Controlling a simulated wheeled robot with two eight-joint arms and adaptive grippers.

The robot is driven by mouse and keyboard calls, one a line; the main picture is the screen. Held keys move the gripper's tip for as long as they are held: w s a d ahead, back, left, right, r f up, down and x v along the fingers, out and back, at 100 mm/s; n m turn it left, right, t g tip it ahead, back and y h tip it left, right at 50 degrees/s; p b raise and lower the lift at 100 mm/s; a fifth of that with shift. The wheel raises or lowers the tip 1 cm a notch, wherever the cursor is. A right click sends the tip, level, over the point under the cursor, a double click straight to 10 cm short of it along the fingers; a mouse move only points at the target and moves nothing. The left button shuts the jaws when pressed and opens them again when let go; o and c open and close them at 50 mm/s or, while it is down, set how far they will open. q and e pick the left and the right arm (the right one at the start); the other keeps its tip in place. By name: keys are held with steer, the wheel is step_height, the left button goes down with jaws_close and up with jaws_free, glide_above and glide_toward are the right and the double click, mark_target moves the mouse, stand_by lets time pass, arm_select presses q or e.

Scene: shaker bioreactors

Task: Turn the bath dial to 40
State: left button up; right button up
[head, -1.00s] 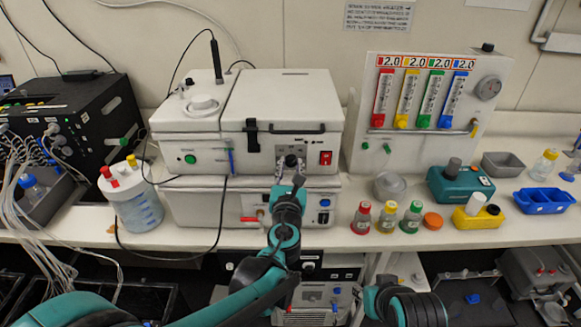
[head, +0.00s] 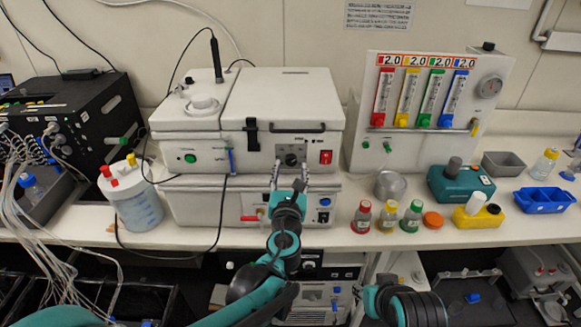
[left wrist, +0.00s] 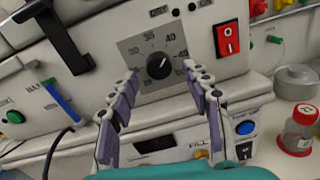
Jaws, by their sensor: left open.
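The bath dial (head: 291,158) is a round black knob on a grey scale plate on the front of the white bath (head: 284,110). In the left wrist view the dial (left wrist: 158,65) shows a white mark pointing up and right, roughly toward the 40 label (left wrist: 170,39). My left gripper (head: 290,170) is open in front of the dial, empty. In the left wrist view its two fingers (left wrist: 162,75) stand apart, left and right of the dial's lower part, with gaps to it.
A red switch (head: 326,157) sits right of the dial. A black latch (head: 252,135) is to its left. A blue button (head: 325,202) is on the lower unit. Red-, yellow- and green-capped bottles (head: 388,216) stand on the bench at right.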

arm_select(q)
steer(key=s, duration=1)
steer(key=shift+s+a, duration=0.15)
steer(key=shift+a, duration=0.15)
steer(key=s+a+f+n+g+y, duration=0.2)
steer(key=s+a+f+n+g, duration=0.15)
steer(key=a+n, duration=0.6)
steer(key=s+a+f+n+g+y, duration=0.2)
steer(key=a+f+n+g+y, duration=0.15)
steer(key=a+n, duration=0.6)
steer(key=s+d+f+n+g+h, duration=0.1)
steer(key=s+f+n+g+h, duration=0.1)
steer(key=s+n, duration=0.3)
steer(key=s+d+f+n+g+h, duration=0.1)
steer(key=s+f+n, duration=0.3)
steer(key=n, duration=0.9)
steer(key=shift+s+f+n+g+h, duration=0.2)
steer(key=shift+s+n+g+h, duration=0.25)
steer(key=shift+s+h, duration=0.3)
